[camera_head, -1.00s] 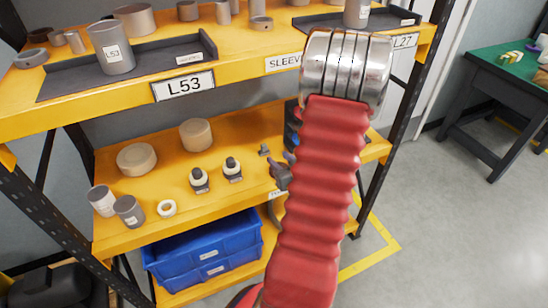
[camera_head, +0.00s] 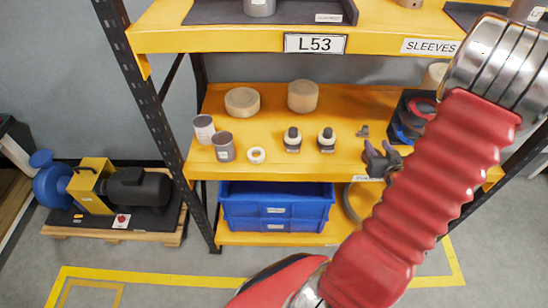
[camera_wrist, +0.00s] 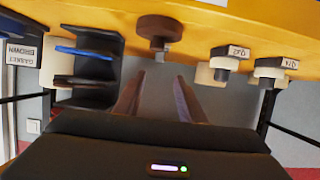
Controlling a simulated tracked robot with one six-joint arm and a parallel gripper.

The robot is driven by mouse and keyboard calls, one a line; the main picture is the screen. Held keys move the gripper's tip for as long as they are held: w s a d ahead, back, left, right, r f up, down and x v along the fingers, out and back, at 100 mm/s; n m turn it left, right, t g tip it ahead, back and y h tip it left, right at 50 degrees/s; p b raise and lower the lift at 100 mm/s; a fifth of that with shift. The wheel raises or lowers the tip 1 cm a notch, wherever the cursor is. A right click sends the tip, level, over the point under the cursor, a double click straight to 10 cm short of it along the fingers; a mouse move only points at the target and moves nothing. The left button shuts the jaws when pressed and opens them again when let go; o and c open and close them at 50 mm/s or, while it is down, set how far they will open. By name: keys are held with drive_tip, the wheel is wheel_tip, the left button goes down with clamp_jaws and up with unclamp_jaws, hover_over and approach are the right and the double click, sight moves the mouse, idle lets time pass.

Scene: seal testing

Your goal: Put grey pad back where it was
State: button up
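The small grey pad (camera_head: 363,130) appears to stand on the yellow middle shelf, right of two white pads with black knobs. In the wrist view, which is upside down, the grey pad (camera_wrist: 159,28) has a round base and a short stem. My gripper (camera_head: 380,160) is near the shelf's front edge, just in front of the grey pad. In the wrist view my gripper (camera_wrist: 158,92) has its two fingers apart with nothing between them. The grey pad lies beyond the fingertips, clear of them.
Two white pads (camera_head: 293,140) (camera_head: 327,141) stand to the left, with a white ring (camera_head: 256,155) and two cups farther left. A black rack (camera_head: 411,115) with blue and red parts stands close on the right. The upper shelf (camera_head: 220,40) is above; blue bins (camera_head: 275,208) are below.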

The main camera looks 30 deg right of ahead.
drive_tip(key=w+a+r+n+g+y, duration=0.1)
drive_tip(key=w+a+r+n+g, duration=0.1)
drive_tip(key=w+a+r, duration=0.45)
drive_tip(key=w+a+r+n+g+y, duration=0.1)
drive_tip(key=w+a+r, duration=0.2)
drive_tip(key=a+r, duration=0.7)
drive_tip(key=s+a+r+n+g+y, duration=0.1)
drive_tip(key=s+a, duration=0.3)
drive_tip(key=a, duration=0.5)
drive_tip(key=s+a+r+n+g+y, duration=0.1)
drive_tip(key=s+a, duration=0.3)
drive_tip(key=a, duration=0.5)
drive_tip(key=s+a+r+n+g+y, duration=0.1)
drive_tip(key=s+a+r+y, duration=0.1)
drive_tip(key=a, duration=0.7)
drive_tip(key=shift+s+r+y, duration=0.25)
drive_tip(key=shift+s+y, duration=0.35)
drive_tip(key=shift+s, duration=0.55)
drive_tip(key=shift+c, duration=0.7)
